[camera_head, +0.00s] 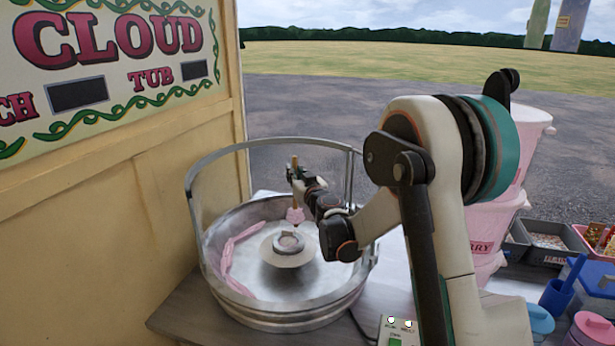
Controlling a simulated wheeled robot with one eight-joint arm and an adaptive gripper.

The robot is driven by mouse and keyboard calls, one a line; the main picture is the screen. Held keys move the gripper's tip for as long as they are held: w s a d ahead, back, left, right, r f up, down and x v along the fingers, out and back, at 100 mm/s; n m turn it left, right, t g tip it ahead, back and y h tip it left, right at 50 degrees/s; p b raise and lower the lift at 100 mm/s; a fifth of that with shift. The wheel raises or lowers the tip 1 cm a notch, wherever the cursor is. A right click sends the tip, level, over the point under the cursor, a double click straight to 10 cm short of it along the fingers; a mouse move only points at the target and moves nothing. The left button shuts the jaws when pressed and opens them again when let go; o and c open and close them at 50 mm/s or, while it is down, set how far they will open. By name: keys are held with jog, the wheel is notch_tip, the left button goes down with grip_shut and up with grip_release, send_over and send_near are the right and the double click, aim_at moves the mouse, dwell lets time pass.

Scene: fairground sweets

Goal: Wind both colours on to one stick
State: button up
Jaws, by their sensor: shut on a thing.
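My gripper (297,173) is shut on a thin wooden stick (295,162), held roughly upright above the metal candyfloss bowl (335,296). A small tuft of pink floss (295,215) is around the stick's lower end. It is just above the round spinner head (289,243) in the middle of the bowl. A longer strand of pink floss (228,262) lies along the bowl's left inner wall, apart from the stick. I see only pink floss; a second colour does not show in the bowl.
A curved rail (270,142) stands around the bowl's back. A control box (398,328) with lit buttons is at the front. Pink tubs (489,222), a blue container (556,297) and grey trays (545,247) stand right. A cream sign wall (120,190) is close on the left.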

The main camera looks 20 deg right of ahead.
jog(key=a, duration=1.2)
jog(key=s+a+b, duration=0.2)
jog(key=s+a, duration=0.4)
jog(key=s, duration=0.4)
jog(key=s+d, duration=1)
jog(key=s, duration=0.3)
